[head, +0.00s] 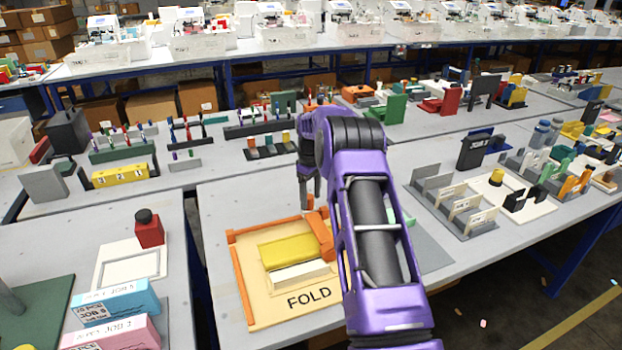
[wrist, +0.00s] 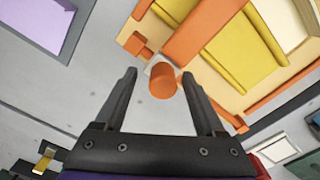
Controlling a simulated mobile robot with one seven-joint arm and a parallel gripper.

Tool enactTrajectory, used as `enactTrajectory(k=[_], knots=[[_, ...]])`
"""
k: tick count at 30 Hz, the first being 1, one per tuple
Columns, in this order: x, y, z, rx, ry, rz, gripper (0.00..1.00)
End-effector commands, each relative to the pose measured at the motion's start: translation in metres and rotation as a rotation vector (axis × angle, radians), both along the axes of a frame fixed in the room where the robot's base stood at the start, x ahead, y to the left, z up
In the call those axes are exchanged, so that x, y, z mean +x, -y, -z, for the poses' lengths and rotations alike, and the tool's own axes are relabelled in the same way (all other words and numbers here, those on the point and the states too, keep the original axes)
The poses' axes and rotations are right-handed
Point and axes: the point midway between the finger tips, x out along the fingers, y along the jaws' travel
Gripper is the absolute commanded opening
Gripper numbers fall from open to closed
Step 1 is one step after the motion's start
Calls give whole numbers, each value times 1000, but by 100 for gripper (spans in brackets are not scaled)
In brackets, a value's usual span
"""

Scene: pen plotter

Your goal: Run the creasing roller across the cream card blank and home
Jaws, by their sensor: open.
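The FOLD board (head: 250,300) is a pale panel with orange rails along its left and back edges. A yellow block (head: 290,250) lies on it, with a cream-white piece, seemingly the card blank (head: 300,275), in front. The orange bar, seemingly the creasing roller (head: 321,236), lies across the yellow block's right end; it also shows in the wrist view (wrist: 205,30). An upright orange knob (wrist: 162,84) stands at the bar's end. My gripper (head: 311,192) points down, open and empty, above the knob. In the wrist view the knob appears between the fingertips; its depth between them is unclear.
My arm hides the board's right side. A black toolholder (head: 262,128) and small coloured blocks (head: 268,147) stand behind. Grey racks (head: 465,205) stand to the right. A red block (head: 149,232) and boxes marked JOB (head: 115,300) are on the left table.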

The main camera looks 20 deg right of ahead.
Motion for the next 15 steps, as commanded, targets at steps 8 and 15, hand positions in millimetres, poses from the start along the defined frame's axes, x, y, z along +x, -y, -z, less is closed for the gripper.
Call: enactTrajectory(k=[8,15], knots=[[1,0,-57,-1,7,0,72],[1,0,-117,-1,7,0,72]])
